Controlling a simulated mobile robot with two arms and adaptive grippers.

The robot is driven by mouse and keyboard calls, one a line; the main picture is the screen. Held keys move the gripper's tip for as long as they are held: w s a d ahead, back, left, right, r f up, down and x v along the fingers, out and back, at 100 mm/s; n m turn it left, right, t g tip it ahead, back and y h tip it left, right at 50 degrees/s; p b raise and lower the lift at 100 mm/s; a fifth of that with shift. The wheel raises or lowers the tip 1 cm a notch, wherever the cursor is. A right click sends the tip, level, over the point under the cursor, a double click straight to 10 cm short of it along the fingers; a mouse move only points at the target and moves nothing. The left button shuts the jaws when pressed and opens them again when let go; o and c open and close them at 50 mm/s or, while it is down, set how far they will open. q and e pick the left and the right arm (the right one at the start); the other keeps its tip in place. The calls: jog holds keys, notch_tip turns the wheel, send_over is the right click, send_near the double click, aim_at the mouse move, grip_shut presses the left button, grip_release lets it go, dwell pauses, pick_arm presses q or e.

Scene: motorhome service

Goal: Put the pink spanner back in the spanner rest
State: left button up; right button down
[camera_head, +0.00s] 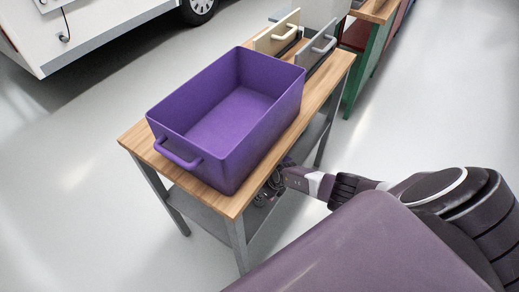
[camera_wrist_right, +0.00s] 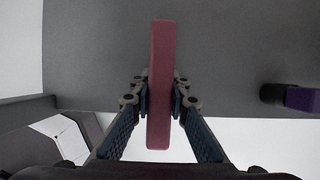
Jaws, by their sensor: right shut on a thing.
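The pink spanner (camera_wrist_right: 161,80) is a long, flat pink bar in the right wrist view. My right gripper (camera_wrist_right: 161,95) is shut on it, with a finger on each side. In the head view my right gripper (camera_head: 269,190) is beside the bench's near long side, below the tabletop edge and close to the lower shelf. The spanner is hidden there. I cannot make out the spanner rest in either view. My left gripper is not in view.
A purple crate (camera_head: 178,107) stands on the wooden bench top (camera_head: 232,207). Beige (camera_head: 267,42) and grey (camera_head: 313,54) handled panels stand behind it. The grey lower shelf (camera_head: 199,208) is underneath. A purple-and-black object (camera_wrist_right: 300,98) shows at the wrist view's right.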

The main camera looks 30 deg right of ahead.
jog(key=shift+f, duration=0.3)
jog(key=c, duration=1.8)
grip_release()
jog(key=shift+o, duration=0.2)
jog(key=shift+d+r, duration=0.1)
jog(key=shift+v, duration=5.95)
